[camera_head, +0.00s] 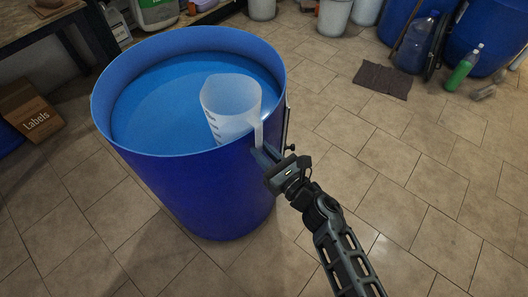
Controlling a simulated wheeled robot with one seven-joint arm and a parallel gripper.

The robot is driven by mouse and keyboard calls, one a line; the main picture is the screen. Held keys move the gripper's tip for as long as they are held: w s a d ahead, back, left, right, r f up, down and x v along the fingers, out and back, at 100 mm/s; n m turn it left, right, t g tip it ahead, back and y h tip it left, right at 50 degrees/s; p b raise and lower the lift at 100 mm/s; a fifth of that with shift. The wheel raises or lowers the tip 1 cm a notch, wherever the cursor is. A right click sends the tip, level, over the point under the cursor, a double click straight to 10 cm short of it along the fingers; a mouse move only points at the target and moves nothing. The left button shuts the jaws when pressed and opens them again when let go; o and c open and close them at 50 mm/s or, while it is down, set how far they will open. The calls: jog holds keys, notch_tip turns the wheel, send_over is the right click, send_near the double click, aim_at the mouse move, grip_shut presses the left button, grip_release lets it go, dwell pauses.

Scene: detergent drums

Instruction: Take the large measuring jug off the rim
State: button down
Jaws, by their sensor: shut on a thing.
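A large blue drum (190,185) stands open on the tiled floor, with blue liquid (155,95) inside. The white translucent measuring jug (228,100) is at the right side of the drum, inside the rim, with dark marks on its side. Its handle (258,133) is at the rim on the right. My gripper (268,160) comes from the lower right and is shut on the jug's handle, just outside the drum wall. The fingertips are small and partly hidden, and I cannot tell whether the jug still touches the rim.
A cardboard box marked Labels (30,110) sits at the left by a table (40,32). A dark mat (382,80) lies on the floor at the upper right. The floor at the right is clear.

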jog(key=p, duration=0.8)
send_near(249, 112)
jog(key=x, duration=0.4)
jog(key=shift+w+a, duration=0.15)
jog(key=shift+w, duration=0.2)
notch_tip(249, 112, up, 2)
jog(key=shift+r+p, duration=0.1)
jog(key=shift+p, duration=0.4)
jog(key=shift+r, duration=2.6)
